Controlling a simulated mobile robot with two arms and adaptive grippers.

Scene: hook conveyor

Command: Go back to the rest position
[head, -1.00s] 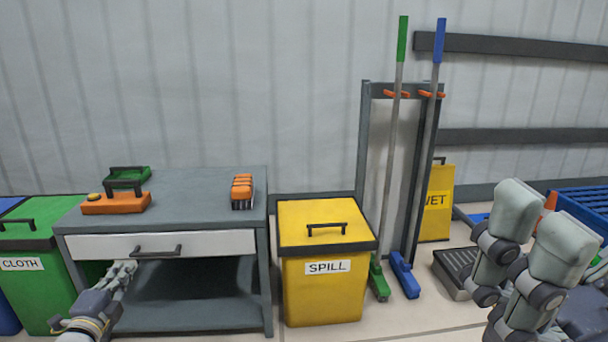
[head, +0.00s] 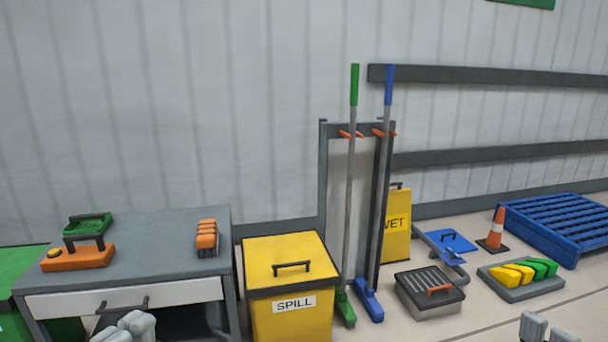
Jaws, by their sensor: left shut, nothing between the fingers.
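My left gripper (head: 128,328) shows at the bottom edge of the head view, in front of the drawer table (head: 165,225). Only its grey fingertips are in the picture. They are close together, shut, with nothing seen between them. They overlap the lower edge of the white drawer front (head: 190,291), near its dark handle (head: 121,305); whether they touch it I cannot tell. My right gripper (head: 547,330) shows only as two grey tips at the bottom right, over bare floor. Its opening is not clear.
A yellow SPILL bin (head: 291,262) stands right of the table. A rack (head: 323,180) holds a green-handled and a blue-handled tool. A grated box (head: 430,309), a tray of yellow and green pieces (head: 520,290), a cone (head: 496,230) and a blue pallet (head: 560,222) occupy the floor at right.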

